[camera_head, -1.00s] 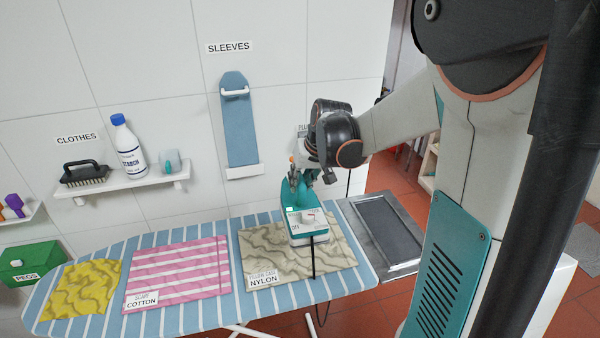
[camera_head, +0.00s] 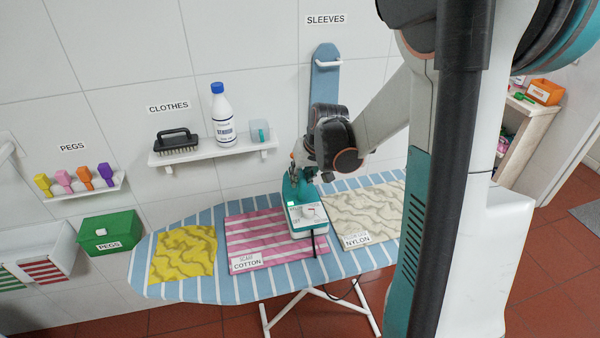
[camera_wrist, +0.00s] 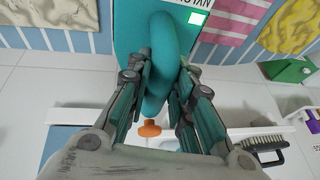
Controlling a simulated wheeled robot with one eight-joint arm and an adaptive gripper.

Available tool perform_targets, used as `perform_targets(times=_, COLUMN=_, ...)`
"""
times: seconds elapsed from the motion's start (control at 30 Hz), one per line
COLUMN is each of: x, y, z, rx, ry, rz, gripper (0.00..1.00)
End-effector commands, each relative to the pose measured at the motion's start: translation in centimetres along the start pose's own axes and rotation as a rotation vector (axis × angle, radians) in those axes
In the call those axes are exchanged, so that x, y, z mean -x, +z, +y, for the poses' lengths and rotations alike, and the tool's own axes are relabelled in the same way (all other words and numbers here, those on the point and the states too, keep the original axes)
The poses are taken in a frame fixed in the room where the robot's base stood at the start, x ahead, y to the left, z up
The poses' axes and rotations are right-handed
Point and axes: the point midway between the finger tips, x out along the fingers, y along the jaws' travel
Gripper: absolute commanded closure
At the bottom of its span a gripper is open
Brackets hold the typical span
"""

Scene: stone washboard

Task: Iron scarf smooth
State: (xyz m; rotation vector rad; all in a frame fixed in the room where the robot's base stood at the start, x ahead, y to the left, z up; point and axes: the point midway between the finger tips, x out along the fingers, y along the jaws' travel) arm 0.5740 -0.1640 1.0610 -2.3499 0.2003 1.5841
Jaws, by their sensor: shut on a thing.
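The scarf (camera_head: 268,240) is a pink and white striped cloth labelled cotton, lying wrinkled on the blue striped ironing board (camera_head: 190,292). My gripper (camera_head: 298,176) is shut on the handle of the teal iron (camera_head: 306,214). The iron is over the scarf's right end, beside the nylon cloth. I cannot tell whether its sole touches the scarf. In the wrist view, my gripper (camera_wrist: 163,80) has its fingers either side of the teal iron handle (camera_wrist: 160,45), and a small green light shows on the iron. The scarf (camera_wrist: 228,18) also shows there.
A wrinkled yellow cloth (camera_head: 185,253) lies left of the scarf. A beige wavy nylon cloth (camera_head: 365,215) lies right. A wall shelf (camera_head: 212,150) behind holds a brush (camera_head: 177,141) and a starch bottle (camera_head: 222,115). A green pegs box (camera_head: 108,232) stands left of the board.

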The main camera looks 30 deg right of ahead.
Motion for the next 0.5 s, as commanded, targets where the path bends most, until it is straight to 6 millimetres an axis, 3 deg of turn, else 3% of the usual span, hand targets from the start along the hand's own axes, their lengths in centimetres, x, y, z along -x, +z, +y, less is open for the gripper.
perform_targets(times=0.5, x=-2.4, y=0.9, z=0.4, rx=0.0, ry=0.0, rz=0.001, gripper=1.0)
